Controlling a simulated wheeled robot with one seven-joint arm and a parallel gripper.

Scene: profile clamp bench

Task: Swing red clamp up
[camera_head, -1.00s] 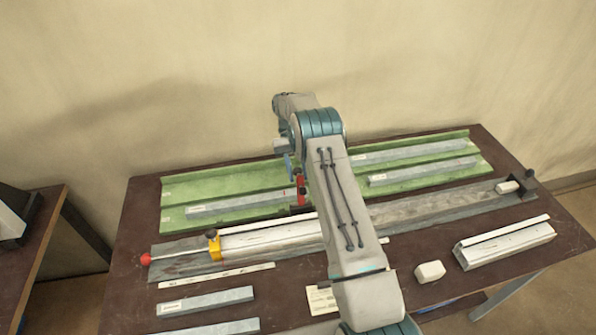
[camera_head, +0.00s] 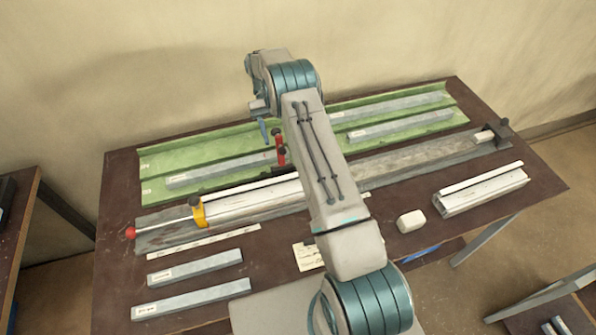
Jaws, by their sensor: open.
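The red clamp (camera_head: 281,152) stands roughly upright at the far side of the long grey fixture bar, near the middle of the bench. My gripper (camera_head: 263,130) is just left of and slightly above the clamp, over the green tray. Only one bluish finger shows clearly. I see nothing held in it and cannot tell whether it touches the clamp. A pale profile (camera_head: 250,202) lies along the fixture bar (camera_head: 400,163), running behind my arm.
A yellow clamp (camera_head: 199,211) and a red-knobbed rod (camera_head: 130,232) are at the bar's left end. The green tray (camera_head: 150,160) holds several grey bars behind. A white block (camera_head: 410,221) and a pale profile (camera_head: 482,190) lie front right; grey bars (camera_head: 195,267) lie front left.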

